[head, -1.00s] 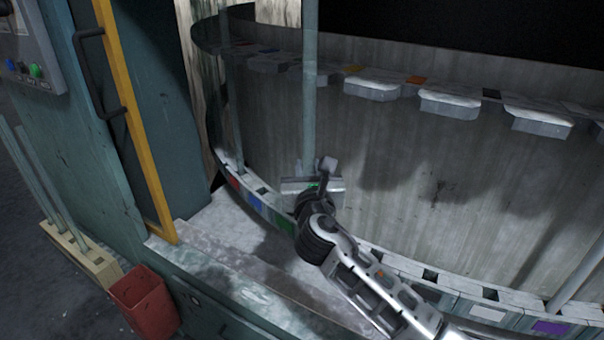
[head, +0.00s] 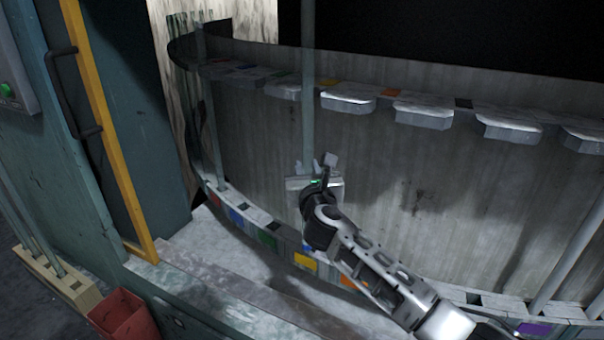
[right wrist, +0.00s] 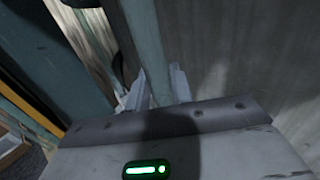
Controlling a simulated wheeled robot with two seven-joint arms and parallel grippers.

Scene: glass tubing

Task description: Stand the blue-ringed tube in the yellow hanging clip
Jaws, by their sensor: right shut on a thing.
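My right gripper (head: 318,165) is shut on an upright glass tube (head: 307,105). The tube rises past the upper rail, just left of its yellow mark (head: 330,83). In the right wrist view, the tube (right wrist: 146,45) stands between the two fingers (right wrist: 158,90). No blue ring shows on the held part, and its lower end is hidden behind the gripper. A pale clip (head: 348,101) hangs just right of the yellow mark; which clip the mark belongs to is unclear. A yellow mark (head: 305,262) also shows on the lower row. My left gripper is out of view.
More clips hang along the curved upper rail, one by an orange mark (head: 390,93). Other tubes stand at the left (head: 212,140) and right (head: 575,260). A tube rack (head: 60,285) and a red bin (head: 122,318) are at lower left. A yellow post (head: 105,130) edges the cabinet.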

